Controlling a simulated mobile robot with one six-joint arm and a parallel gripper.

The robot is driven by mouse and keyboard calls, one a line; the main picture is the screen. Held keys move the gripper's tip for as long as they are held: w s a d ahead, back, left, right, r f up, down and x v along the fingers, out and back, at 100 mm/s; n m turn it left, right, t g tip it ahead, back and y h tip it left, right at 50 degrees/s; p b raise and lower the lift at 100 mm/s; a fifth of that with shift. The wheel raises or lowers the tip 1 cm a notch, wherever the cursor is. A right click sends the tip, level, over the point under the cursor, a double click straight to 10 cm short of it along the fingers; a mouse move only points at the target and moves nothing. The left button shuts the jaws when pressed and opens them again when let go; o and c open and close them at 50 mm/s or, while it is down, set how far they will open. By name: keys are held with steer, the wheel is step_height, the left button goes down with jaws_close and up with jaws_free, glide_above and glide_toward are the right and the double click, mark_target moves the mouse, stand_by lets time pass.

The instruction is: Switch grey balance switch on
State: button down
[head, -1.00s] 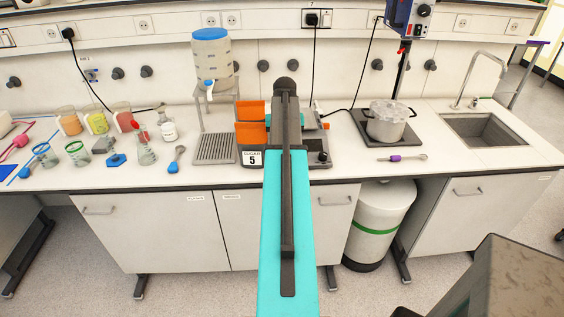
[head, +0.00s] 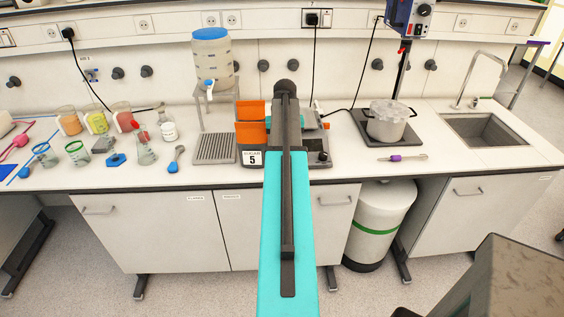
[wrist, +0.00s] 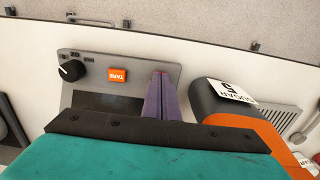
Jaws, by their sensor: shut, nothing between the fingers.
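The grey balance (head: 316,163) stands on the bench, mostly hidden behind my arm in the head view. In the wrist view its grey front panel (wrist: 142,72) appears upside down. The panel carries a round black knob switch (wrist: 71,70) with a white pointer line and small marks beside it. An orange TARE button (wrist: 118,76) and a dark display (wrist: 105,103) are also there. My gripper (wrist: 160,76) shows as two purple fingers, shut and empty, over the panel, on the far side of the TARE button from the knob. In the head view the fingers are hidden.
An orange-and-black bin labelled SUGAR 5 (head: 251,134) stands close beside the balance, and close to my fingers in the wrist view. A drip grille (head: 215,148) lies left of it. A pot (head: 388,124) on a dark plate stands right. The bench front edge is clear near the balance.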

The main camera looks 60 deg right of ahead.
steer(key=shift+f, duration=0.2)
stand_by(0.3)
step_height(320, 180, up, 7)
steer(key=p, duration=0.4)
stand_by(0.9)
stand_by(0.5)
